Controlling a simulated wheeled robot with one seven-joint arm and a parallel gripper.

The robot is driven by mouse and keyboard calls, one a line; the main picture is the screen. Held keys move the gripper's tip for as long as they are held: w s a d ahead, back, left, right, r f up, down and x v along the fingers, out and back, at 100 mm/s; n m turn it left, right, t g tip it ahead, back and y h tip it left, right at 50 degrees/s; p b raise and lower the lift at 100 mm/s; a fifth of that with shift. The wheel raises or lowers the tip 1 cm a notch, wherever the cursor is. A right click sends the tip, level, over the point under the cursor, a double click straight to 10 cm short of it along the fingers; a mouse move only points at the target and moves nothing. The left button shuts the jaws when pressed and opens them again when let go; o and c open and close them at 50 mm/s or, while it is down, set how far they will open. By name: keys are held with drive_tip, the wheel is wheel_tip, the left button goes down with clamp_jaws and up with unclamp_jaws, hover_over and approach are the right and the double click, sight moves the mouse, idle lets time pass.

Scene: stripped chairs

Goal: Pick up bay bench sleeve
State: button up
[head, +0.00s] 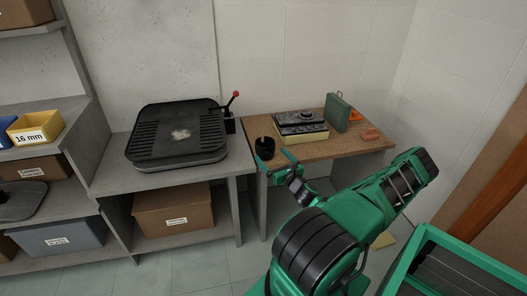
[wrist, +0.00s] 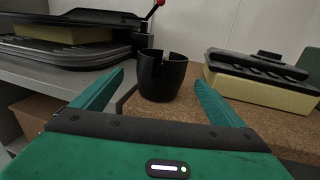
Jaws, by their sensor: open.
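The sleeve, a black open-topped cup with a notch in its rim, stands upright near the left front edge of the brown-topped bench; it shows in the head view (head: 264,148) and between the finger lines in the wrist view (wrist: 162,80). My gripper (head: 276,161) is green, open and empty. In the wrist view its fingers (wrist: 159,84) point at the sleeve, one on each side in the picture. The sleeve appears just beyond or at the fingertips; I cannot tell the exact gap.
On the bench (head: 335,147), a black device on a yellow block (head: 300,127) stands right of the sleeve, with a green case (head: 338,112) and orange pieces (head: 370,135) farther right. A grey counter with a black ribbed seat-like part (head: 177,138) and red-knobbed lever (head: 233,99) adjoins at left.

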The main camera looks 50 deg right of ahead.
sight(262, 144)
drive_tip(key=shift+x, duration=3.85)
drive_tip(key=shift+s, duration=0.1)
drive_tip(key=c, duration=1.1)
